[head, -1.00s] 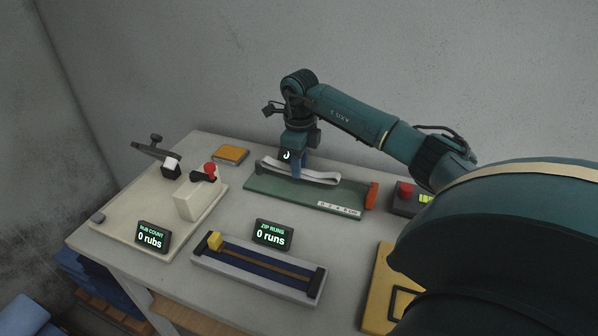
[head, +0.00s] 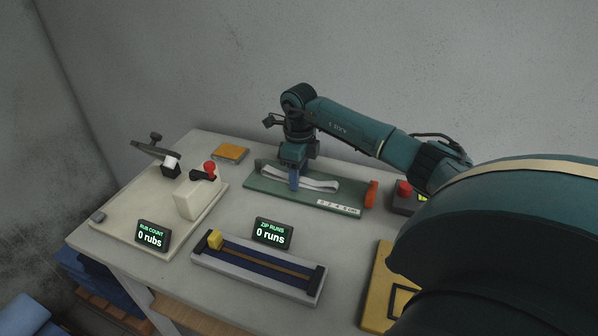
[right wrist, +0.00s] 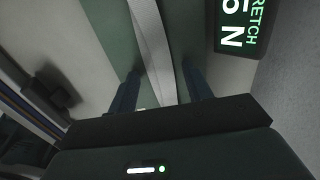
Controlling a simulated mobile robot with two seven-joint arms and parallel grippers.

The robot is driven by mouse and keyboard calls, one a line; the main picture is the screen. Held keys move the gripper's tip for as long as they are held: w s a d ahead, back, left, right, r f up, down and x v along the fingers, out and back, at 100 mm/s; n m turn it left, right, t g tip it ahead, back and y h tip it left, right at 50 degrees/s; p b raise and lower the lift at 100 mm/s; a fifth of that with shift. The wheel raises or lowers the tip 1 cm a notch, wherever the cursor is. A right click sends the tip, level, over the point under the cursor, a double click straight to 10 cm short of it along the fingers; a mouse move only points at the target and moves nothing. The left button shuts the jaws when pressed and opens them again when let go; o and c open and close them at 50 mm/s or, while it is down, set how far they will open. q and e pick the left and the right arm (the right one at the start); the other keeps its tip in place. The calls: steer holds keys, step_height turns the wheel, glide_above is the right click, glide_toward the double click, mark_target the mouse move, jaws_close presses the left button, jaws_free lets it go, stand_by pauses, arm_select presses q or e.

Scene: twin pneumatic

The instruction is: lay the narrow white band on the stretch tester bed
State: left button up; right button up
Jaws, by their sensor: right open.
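The narrow white band (head: 320,185) lies lengthwise over the green stretch tester bed (head: 262,184), seemingly resting on it, with slightly curved edges. My right gripper (head: 295,187) points down at the band's middle, with its fingers low over the bed. In the right wrist view the two fingers (right wrist: 160,82) stand apart. The white band (right wrist: 152,38) runs between them over the green bed (right wrist: 108,28), with gaps to either side. The gripper hides part of the band in the head view. My left gripper is not in view.
A rub tester (head: 195,200) stands left and a zip rig (head: 258,268) in front. An orange block (head: 371,193) is at the bed's right end, beside a red-button box (head: 404,190). A yellow pad (head: 231,153) lies behind. A stretch display (right wrist: 238,25) shows in the wrist view.

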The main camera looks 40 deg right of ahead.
step_height(320, 180, up, 12)
steer(key=b, duration=0.1)
steer(key=shift+r, duration=0.15)
stand_by(0.3)
stand_by(0.5)
